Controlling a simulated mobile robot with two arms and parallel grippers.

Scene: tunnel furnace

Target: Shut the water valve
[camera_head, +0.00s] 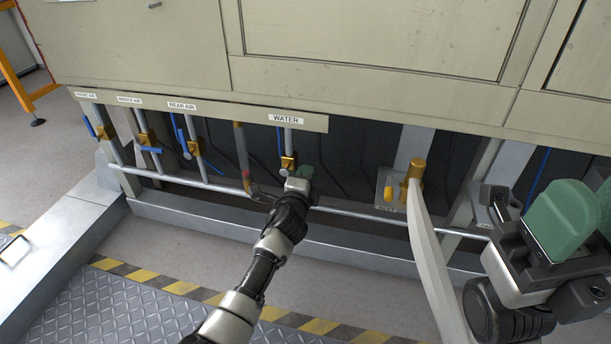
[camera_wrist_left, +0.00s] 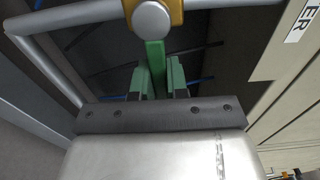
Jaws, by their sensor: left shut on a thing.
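The water valve (camera_head: 288,162) is a small brass body on a vertical pipe under the "WATER" label (camera_head: 286,119). In the left wrist view its brass body (camera_wrist_left: 176,12) shows at the top, with a round grey end in front. A flat green handle (camera_wrist_left: 154,65) runs from it down between my left fingers. My left gripper (camera_head: 305,173) is at the valve, and its green fingers (camera_wrist_left: 157,80) are shut on the handle. The wrist hides part of the valve in the head view. My right gripper (camera_head: 583,212) is at the right edge, away from the valve; its finger gap is unclear.
Several similar brass valves with blue handles (camera_head: 150,148) stand to the left under air labels. A horizontal grey pipe (camera_head: 350,213) runs low below the cabinet (camera_head: 380,95). A brass-topped fitting (camera_head: 415,168) stands to the right. A striped floor edge (camera_head: 150,276) lies in front.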

